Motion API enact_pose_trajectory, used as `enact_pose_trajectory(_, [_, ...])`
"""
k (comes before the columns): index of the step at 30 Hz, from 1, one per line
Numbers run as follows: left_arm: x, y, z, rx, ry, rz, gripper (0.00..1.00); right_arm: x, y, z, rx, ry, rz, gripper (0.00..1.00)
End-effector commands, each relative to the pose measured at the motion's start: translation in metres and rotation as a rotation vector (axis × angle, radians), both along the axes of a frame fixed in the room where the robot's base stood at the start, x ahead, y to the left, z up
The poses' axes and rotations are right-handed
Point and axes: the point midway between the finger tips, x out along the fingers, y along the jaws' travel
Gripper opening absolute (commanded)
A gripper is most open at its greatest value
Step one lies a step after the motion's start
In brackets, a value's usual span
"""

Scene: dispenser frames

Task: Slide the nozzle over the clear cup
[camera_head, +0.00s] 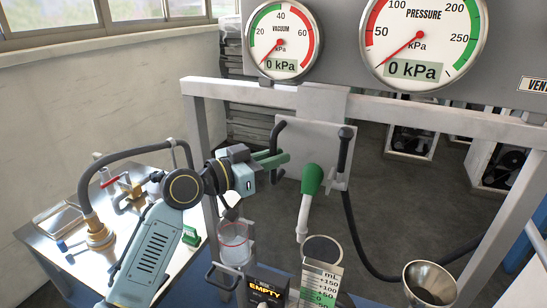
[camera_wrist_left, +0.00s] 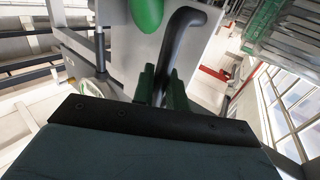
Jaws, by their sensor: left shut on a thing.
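My left gripper (camera_head: 272,158) is shut on a black curved handle (camera_head: 278,132). In the left wrist view the handle (camera_wrist_left: 185,25) runs down between the green fingers (camera_wrist_left: 161,88). The handle is at the left side of a grey plate (camera_head: 312,140) hung from the crossbeam. A white spout (camera_head: 303,216) with a green knob (camera_head: 312,179), seemingly the nozzle, hangs in front of the plate. The clear cup (camera_head: 234,244) with a red line stands lower left of the spout, so the spout is to the right of the cup. My right gripper is out of view.
A black round vessel (camera_head: 322,250) and a graduated scale (camera_head: 319,283) stand below the spout. An "EMPTY" display (camera_head: 266,290) is by the cup. A metal funnel (camera_head: 430,284) is at right. A side table (camera_head: 50,238) with fittings is at left. Gauges read 0 kPa.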

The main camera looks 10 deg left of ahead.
Motion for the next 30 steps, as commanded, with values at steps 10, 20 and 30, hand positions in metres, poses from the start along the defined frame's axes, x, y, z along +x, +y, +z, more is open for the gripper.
enact_pose_trajectory(10, [0.006, 0.031, -0.004, 0.005, -0.003, 0.006, 0.0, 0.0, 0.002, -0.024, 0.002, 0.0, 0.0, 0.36])
enact_pose_trajectory(20, [0.022, 0.113, -0.006, 0.001, -0.004, 0.008, 0.0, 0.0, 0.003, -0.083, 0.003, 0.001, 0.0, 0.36])
enact_pose_trajectory(30, [0.031, 0.175, -0.002, -0.001, -0.002, 0.004, 0.0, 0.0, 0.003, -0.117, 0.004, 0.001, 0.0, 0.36])
